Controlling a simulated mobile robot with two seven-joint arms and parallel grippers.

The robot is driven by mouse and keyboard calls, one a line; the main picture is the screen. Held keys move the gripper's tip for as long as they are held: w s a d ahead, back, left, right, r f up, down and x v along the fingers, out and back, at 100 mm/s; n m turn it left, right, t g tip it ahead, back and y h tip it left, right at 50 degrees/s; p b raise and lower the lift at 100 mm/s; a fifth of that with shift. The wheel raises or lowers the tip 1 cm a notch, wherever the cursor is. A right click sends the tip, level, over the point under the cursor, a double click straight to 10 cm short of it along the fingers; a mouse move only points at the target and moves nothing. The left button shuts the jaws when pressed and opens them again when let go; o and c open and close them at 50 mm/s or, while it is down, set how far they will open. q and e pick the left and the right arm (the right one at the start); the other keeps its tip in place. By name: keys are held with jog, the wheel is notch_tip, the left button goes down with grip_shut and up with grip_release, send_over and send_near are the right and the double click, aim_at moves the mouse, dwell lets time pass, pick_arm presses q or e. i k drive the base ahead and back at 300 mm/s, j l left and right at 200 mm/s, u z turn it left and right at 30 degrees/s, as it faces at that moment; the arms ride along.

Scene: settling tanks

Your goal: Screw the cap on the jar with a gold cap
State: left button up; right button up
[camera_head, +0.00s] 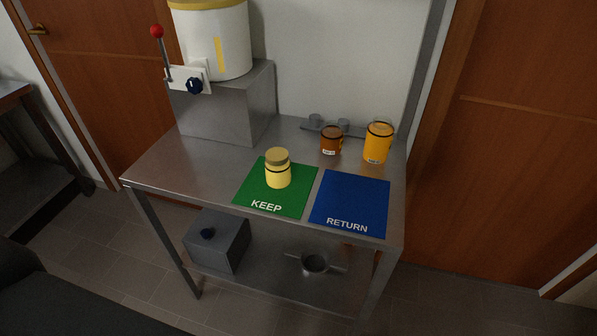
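A jar with pale yellow contents (278,178) stands upright on the green KEEP mat (246,191), towards the mat's back. A gold cap (277,155) sits on top of this jar. It looks level, but I cannot tell whether it is screwed tight or only resting there. Neither of my grippers is in view, and nothing touches the jar or cap.
The metal table (170,165) also holds an empty blue RETURN mat (350,198), a brown jar (331,141), an orange jar (378,143) and a grey rack (356,131). A white tank (220,40) stands on a metal block (228,105) at back left. The table's front left is clear.

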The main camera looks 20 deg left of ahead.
aim_at(279, 177)
jog(key=l, duration=0.3)
jog(key=i+l, duration=0.15)
jog(key=l, duration=0.2)
jog(key=u, duration=1.2)
